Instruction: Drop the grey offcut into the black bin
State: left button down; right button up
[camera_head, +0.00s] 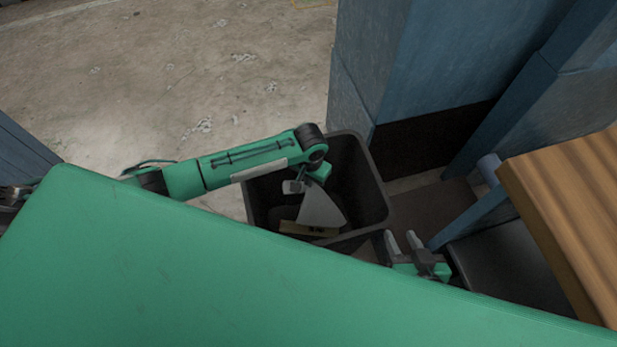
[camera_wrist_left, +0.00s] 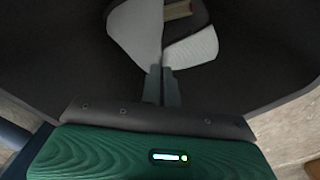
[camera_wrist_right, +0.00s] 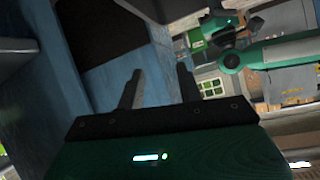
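The black bin (camera_head: 375,200) stands open on the floor beyond my green body; its dark interior fills much of the left wrist view. My left gripper (camera_head: 304,187) is down at the bin's mouth. In the left wrist view its fingers (camera_wrist_left: 162,86) are close together at the light grey offcut (camera_wrist_left: 138,30), which spreads to both sides of the fingertips. The offcut (camera_head: 322,210) hangs inside the bin opening in the head view. The contact between fingertips and offcut is partly hidden. My right gripper (camera_head: 403,243) is open and empty to the right of the bin.
A wooden block (camera_head: 308,229) and a dark shape lie inside the bin. Blue-grey panels (camera_head: 440,60) rise right behind the bin. A wooden tabletop (camera_head: 570,200) is at the right. Speckled concrete floor (camera_head: 150,80) is free at the upper left.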

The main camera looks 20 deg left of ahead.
pick_arm(q)
jog(key=shift+f, duration=0.35)
pick_arm(e)
jog(key=shift+a+r+t, duration=0.15)
jog(key=shift+a+t, duration=0.45)
pick_arm(q)
jog(key=c, duration=1.6)
grip_release()
jog(key=o, duration=1.3)
jog(key=shift+r+p, duration=2.75)
jog(key=shift+p, duration=0.4)
pick_arm(e)
jog(key=s+d+g+h, duration=0.2)
jog(key=d+g, duration=0.2)
jog(key=d, duration=0.1)
jog(key=s+d+g+h, duration=0.2)
jog(key=s+d+g, duration=0.1)
jog(key=d, duration=0.3)
jog(key=shift+s+d+m+g, duration=0.25)
jog(key=shift+s+m+g, duration=0.15)
jog(key=shift+g, duration=0.3)
